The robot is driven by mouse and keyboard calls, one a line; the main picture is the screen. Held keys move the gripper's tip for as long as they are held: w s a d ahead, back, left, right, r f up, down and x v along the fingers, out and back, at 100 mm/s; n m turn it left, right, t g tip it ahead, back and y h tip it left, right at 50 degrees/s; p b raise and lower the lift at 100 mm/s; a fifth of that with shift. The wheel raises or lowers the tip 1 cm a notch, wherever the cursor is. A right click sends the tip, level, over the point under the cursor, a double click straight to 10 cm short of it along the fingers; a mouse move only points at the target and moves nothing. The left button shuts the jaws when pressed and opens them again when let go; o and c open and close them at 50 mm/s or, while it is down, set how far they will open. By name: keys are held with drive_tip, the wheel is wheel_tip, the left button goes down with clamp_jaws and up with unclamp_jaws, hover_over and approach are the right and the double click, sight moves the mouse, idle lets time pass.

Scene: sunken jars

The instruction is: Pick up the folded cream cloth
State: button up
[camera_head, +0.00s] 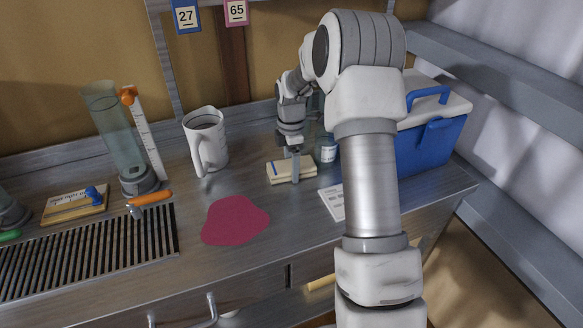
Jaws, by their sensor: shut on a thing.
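The folded cream cloth (279,173), with a thin blue stripe near its left end, is on the metal counter right of the white mug. My gripper (295,176) points down over the middle of the cloth and is shut on it. The fingertips are small here and partly merge with the cloth. The cloth lies about flat; I cannot tell whether it touches the counter or is slightly raised.
A jar (327,148) stands close right of the cloth, partly behind my arm. A white mug (207,140), a flat dark pink patch (235,220), a white card (332,202) and a blue cooler (433,142) are around. A tall glass cylinder (115,130) stands left.

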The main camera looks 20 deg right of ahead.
wheel_tip(320, 180, up, 18)
drive_tip(key=p, duration=0.3)
drive_tip(key=shift+p, duration=0.3)
drive_tip(key=o, duration=0.7)
drive_tip(key=c, duration=0.5)
wheel_tip(320, 180, up, 6)
drive_tip(key=p, duration=0.6)
